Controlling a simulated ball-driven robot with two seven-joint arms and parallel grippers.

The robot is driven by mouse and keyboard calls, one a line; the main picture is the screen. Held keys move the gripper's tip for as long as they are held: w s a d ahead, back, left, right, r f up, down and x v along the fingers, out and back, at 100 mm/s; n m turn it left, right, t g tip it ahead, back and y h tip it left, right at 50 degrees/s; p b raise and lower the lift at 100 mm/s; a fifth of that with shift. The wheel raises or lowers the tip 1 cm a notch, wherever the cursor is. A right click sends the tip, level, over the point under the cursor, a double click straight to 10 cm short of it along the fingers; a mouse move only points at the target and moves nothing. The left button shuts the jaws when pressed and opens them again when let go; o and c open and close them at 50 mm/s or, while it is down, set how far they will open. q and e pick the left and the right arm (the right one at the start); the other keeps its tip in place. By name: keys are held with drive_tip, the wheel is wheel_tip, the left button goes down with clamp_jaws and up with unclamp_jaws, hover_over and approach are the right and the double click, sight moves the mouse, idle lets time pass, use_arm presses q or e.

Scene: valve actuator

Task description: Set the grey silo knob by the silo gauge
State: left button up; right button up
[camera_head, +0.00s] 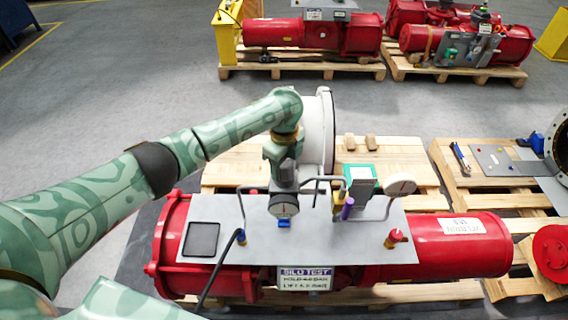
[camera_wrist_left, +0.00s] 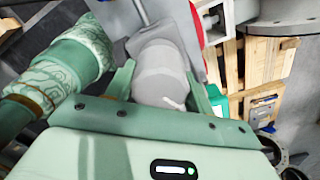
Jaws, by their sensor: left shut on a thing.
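In the wrist view, the grey knob (camera_wrist_left: 158,78), a rounded cylinder with a small white mark, sits between the two fingers of my left gripper (camera_wrist_left: 163,88), which is shut on it. In the head view, my left gripper (camera_head: 283,178) points down over the grey panel and hides most of the knob. A small round dial (camera_head: 284,205) with a light face shows just in front of the gripper; its reading is too small to tell. My right gripper is not in view.
The grey panel (camera_head: 260,245) lies on a red cylinder (camera_head: 460,238) over wooden pallets. Bent pipes, a green box (camera_head: 360,178), a purple-topped part (camera_head: 347,208), a round white disc (camera_head: 400,184) and a red knob (camera_head: 393,237) stand right of the gripper. A black tablet (camera_head: 201,239) lies left.

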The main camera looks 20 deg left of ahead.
use_arm(q)
drive_tip(key=shift+r+n+p, duration=0.15)
drive_tip(key=shift+n+p, duration=0.15)
drive_tip(key=shift+p, duration=0.3)
drive_tip(key=n+p, duration=0.3)
drive_tip(key=p, duration=0.2)
drive_tip(key=shift+r, duration=0.1)
drive_tip(key=shift+n+p, duration=1.2)
drive_tip(key=shift+f+n+p, duration=0.2)
drive_tip(key=shift+n+p, duration=0.3)
drive_tip(key=shift+n, duration=0.3)
drive_tip(key=o, duration=1)
